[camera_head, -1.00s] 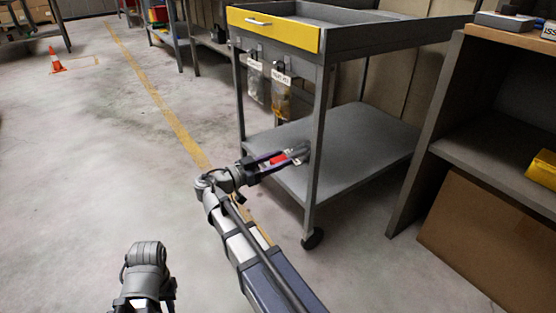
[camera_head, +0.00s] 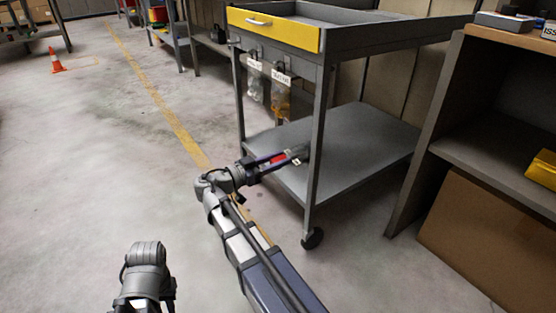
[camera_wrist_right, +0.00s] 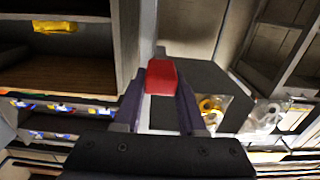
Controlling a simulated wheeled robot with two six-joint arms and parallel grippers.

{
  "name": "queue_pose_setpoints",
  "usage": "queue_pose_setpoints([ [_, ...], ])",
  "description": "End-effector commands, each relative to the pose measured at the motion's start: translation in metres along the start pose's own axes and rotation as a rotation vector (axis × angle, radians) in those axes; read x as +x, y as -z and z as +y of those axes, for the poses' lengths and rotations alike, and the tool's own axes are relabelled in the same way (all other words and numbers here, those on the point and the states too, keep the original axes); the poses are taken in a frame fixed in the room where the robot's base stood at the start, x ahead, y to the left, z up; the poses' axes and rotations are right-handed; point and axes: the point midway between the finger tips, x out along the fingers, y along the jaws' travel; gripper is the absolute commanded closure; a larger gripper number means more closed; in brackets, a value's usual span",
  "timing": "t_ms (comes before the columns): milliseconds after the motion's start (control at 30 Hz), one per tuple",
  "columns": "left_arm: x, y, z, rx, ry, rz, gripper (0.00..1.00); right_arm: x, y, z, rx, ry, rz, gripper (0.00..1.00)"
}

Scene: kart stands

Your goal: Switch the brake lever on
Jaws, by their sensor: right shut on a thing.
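The brake lever's red grip (camera_head: 278,158) shows between the fingers of my right gripper (camera_head: 283,158), beside the near post of the grey cart (camera_head: 312,150). In the right wrist view the red grip (camera_wrist_right: 162,76) sits between the fingertips of my right gripper (camera_wrist_right: 161,92), which is shut on it. The rest of the lever is mostly hidden by the fingers. My left arm's wrist (camera_head: 146,262) is low in the head view, well apart from the cart, and its fingers cannot be made out.
The cart has a yellow drawer (camera_head: 272,27), hanging bags (camera_head: 279,97) and a lower shelf (camera_head: 350,140). A shelf unit with a yellow item (camera_head: 542,170) stands on the right. An orange cone (camera_head: 56,61) is far left. The floor on the left is clear.

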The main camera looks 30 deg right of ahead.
Motion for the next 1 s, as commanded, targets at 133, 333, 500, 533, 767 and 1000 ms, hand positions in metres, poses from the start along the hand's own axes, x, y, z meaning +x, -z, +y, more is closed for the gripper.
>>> queue_pose_setpoints([
  [133,0.000,0.000,0.000,0.000,0.000,0.000,0.75,0.000,0.000,0.000,0.000,0.000,0.000,1.00],
  [333,0.000,0.000,0.000,0.000,0.000,0.000,0.75,0.000,0.000,0.000,0.000,0.000,0.000,1.00],
  [500,-0.001,0.000,0.000,0.000,0.000,0.000,0.75,0.000,0.001,0.000,0.000,0.000,-0.002,1.00],
  [533,-0.002,0.000,0.000,0.000,0.000,0.000,0.75,0.000,0.001,0.000,0.000,0.000,-0.004,1.00],
  [767,-0.026,-0.001,-0.003,0.000,0.000,0.000,0.75,0.000,0.013,0.000,0.000,0.000,-0.061,1.00],
  [1000,-0.079,-0.004,-0.008,0.000,0.000,-0.001,0.75,0.003,0.034,0.000,0.000,-0.001,-0.207,1.00],
])
